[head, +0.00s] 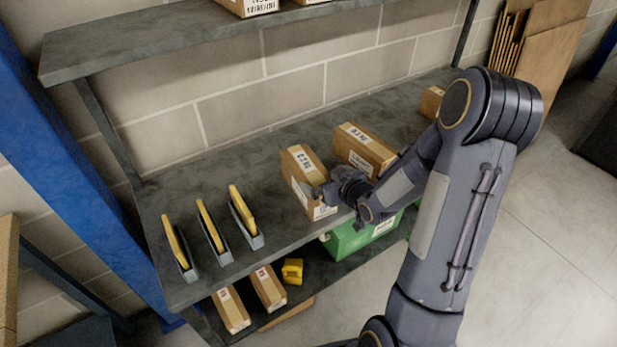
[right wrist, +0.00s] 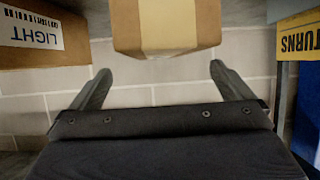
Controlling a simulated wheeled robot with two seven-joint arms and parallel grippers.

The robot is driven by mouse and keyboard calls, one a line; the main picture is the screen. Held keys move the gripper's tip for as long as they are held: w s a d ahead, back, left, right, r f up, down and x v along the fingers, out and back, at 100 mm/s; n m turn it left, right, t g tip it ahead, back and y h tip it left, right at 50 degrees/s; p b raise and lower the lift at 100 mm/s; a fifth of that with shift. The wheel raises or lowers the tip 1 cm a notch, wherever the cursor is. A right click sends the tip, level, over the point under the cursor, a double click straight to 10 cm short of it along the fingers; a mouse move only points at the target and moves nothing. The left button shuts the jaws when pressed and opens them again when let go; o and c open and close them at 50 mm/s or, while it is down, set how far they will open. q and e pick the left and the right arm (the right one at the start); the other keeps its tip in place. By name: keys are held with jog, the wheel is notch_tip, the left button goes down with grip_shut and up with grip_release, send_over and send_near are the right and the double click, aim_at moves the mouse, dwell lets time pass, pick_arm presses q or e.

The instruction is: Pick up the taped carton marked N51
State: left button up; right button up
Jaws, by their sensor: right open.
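A brown carton (head: 297,178) stands near the front edge of the middle shelf, with a pale strip and label on its top. I cannot read N51 on it. My right gripper (head: 322,190) is at its front right side and covers part of it. In the right wrist view a carton (right wrist: 125,28) with a pale tape strip is at the top centre. The open fingers of my right gripper (right wrist: 160,72) spread to either side below it, with nothing between them. Another carton (head: 248,6) on the upper shelf is cut off by the frame; its label is only partly readable. My left gripper is not in view.
A second carton (head: 364,151) stands close to the right and a small one (head: 432,102) farther right. Yellow items in grey holders (head: 213,231) stand at left. A green crate (head: 362,237) and cartons (head: 230,310) sit on the lower shelf. The upper shelf (head: 130,42) overhangs behind.

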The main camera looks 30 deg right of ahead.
aim_at(310, 170)
jog(key=shift+x, duration=0.95)
jog(key=x, duration=0.1)
jog(key=p+x, duration=0.1)
jog(key=x, duration=0.1)
jog(key=p+x, duration=0.1)
jog(key=shift+w+a+r, duration=0.15)
jog(key=shift+w+r, duration=0.05)
jog(key=shift+w, duration=0.15)
jog(key=shift+w+f, duration=0.25)
jog(key=shift+w, duration=0.15)
jog(key=c, duration=1.3)
